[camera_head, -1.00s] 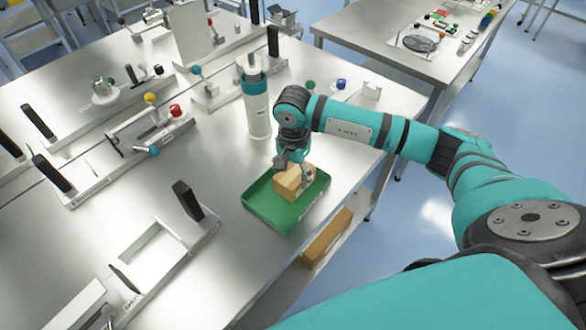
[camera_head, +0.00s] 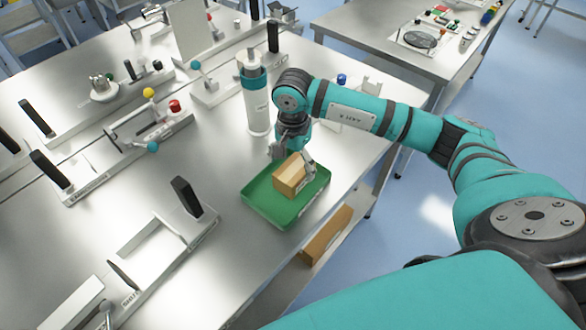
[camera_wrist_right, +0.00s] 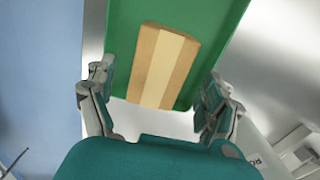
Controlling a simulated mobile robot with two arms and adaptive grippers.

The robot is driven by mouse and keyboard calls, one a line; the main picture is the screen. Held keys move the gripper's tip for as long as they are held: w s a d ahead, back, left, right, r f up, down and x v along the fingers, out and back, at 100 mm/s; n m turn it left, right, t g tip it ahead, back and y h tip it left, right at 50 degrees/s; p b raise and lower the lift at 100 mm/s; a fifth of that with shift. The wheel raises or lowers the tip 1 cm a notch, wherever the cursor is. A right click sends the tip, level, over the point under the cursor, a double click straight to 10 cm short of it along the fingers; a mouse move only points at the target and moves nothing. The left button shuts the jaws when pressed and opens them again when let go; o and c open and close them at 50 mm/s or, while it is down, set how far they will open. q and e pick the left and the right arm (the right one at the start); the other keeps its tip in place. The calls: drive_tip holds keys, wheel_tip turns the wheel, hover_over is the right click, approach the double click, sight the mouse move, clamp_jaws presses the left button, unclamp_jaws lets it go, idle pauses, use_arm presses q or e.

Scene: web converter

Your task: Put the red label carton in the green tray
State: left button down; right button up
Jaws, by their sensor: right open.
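A tan carton (camera_head: 289,176) with a paler strip lies inside the green tray (camera_head: 262,207), towards its far side. No red label shows on the faces I see. In the right wrist view the carton (camera_wrist_right: 163,68) lies flat on the green tray floor (camera_wrist_right: 205,18). My right gripper (camera_head: 293,160) is just above the carton, with its fingers apart. In the right wrist view the open fingers (camera_wrist_right: 155,108) stand wide to either side of the carton's near end, with gaps between. My left gripper is out of view.
A white and teal cylinder (camera_head: 256,100) stands close behind my right wrist. Metal fixtures with black handles (camera_head: 187,197) fill the table's left side. Another tan box (camera_head: 325,234) sits on a lower shelf beyond the table edge. Bare table lies left of the tray.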

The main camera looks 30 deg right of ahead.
sight(293, 170)
wheel_tip(293, 170, up, 10)
drive_tip(key=b, duration=0.2)
drive_tip(key=shift+f+b, duration=0.15)
drive_tip(key=shift+b, duration=0.2)
